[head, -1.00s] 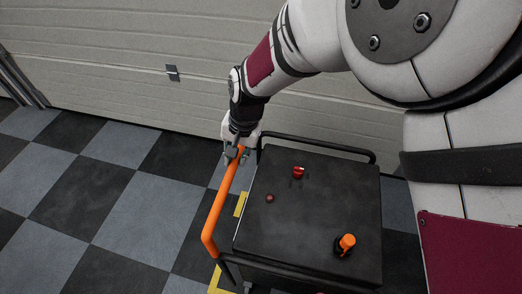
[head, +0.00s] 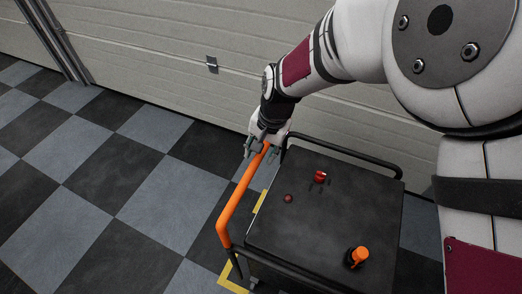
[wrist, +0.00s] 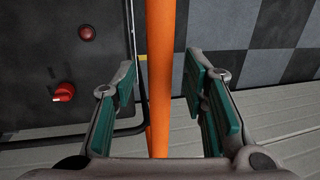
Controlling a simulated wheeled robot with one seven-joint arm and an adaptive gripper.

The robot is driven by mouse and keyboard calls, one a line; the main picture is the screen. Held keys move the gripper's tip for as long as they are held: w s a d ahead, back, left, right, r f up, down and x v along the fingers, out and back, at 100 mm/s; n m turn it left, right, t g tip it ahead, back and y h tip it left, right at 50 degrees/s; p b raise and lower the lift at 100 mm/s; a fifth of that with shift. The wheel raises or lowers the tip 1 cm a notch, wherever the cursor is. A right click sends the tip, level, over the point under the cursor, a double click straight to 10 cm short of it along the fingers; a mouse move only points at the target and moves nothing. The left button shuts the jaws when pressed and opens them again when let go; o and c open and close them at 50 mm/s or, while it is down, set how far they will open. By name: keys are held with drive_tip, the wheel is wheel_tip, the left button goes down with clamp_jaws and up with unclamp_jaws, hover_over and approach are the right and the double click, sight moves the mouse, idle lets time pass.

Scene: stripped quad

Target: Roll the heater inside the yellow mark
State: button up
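The heater (head: 325,225) is a dark box on a frame with a flat top, a red knob (head: 320,177), an orange-capped fitting (head: 358,257) and an orange handle bar (head: 236,205) along its left side. Parts of the yellow mark (head: 232,281) show on the floor under and beside the heater's left edge; the heater hides the rest. My gripper (head: 257,147) is at the far end of the orange bar. In the wrist view the orange bar (wrist: 160,65) runs between the two finger pads, with a gap on each side, so my gripper is open around it.
A pale ribbed garage door (head: 150,60) closes off the far side, close behind the heater. The checkered floor (head: 110,190) to the left is clear. A black rail (head: 335,146) runs along the heater's far edge.

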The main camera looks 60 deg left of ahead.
wheel_tip(320, 180, up, 12)
drive_tip(key=w+d, duration=0.1)
drive_tip(key=d, duration=0.1)
drive_tip(key=shift+w, duration=0.15)
idle(0.5)
